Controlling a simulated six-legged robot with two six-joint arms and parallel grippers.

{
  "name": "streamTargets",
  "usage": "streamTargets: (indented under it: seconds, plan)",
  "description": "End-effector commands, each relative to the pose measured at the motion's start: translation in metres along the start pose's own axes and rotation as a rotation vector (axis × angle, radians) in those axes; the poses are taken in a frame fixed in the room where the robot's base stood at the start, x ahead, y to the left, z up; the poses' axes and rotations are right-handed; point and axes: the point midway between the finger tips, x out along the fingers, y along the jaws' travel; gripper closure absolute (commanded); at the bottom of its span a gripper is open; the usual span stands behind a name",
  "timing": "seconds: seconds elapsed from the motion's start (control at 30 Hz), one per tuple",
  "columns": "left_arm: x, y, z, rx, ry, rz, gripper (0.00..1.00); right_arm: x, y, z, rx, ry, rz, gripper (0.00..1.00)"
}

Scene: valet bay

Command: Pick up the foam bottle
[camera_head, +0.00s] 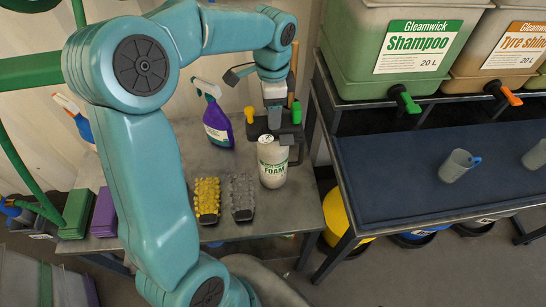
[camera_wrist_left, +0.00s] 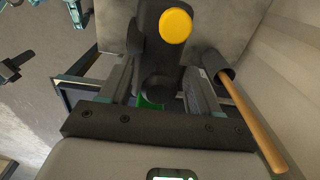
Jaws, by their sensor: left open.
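The foam bottle (camera_head: 272,170) is pale, with a green FOAM label, and stands upright on the grey bench in the head view. My left gripper (camera_head: 276,142) is open, with its jaws directly over the bottle's upper part; the gripper partly covers the bottle's top. I cannot tell whether the fingers touch it. In the left wrist view, my left gripper (camera_wrist_left: 160,80) shows its two fingers apart, with dark shapes between them. I cannot pick out the foam bottle clearly there. My right gripper is not in view.
A purple spray bottle (camera_head: 217,122) stands left of the foam bottle. Yellow (camera_head: 206,197) and grey (camera_head: 242,195) brushes lie close in front. A yellow cap (camera_wrist_left: 176,25) and a wooden handle (camera_wrist_left: 250,115) are near the fingers. A blue-topped table (camera_head: 400,195) stands at right.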

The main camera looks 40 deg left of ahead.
Motion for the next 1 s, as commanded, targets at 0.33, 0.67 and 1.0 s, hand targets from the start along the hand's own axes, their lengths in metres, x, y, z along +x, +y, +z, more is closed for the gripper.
streamTargets:
  seconds: [0.33,0.67,1.0]
  plan:
    - [0.0044,-0.0004,-0.0007,0.000,0.001,-0.001,0.60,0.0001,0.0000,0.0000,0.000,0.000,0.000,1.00]
    - [0.0042,-0.0003,-0.0009,0.000,0.002,0.000,1.00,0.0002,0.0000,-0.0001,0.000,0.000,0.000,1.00]
    - [0.0042,-0.0001,-0.0010,0.000,0.002,0.000,1.00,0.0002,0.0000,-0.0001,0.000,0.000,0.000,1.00]
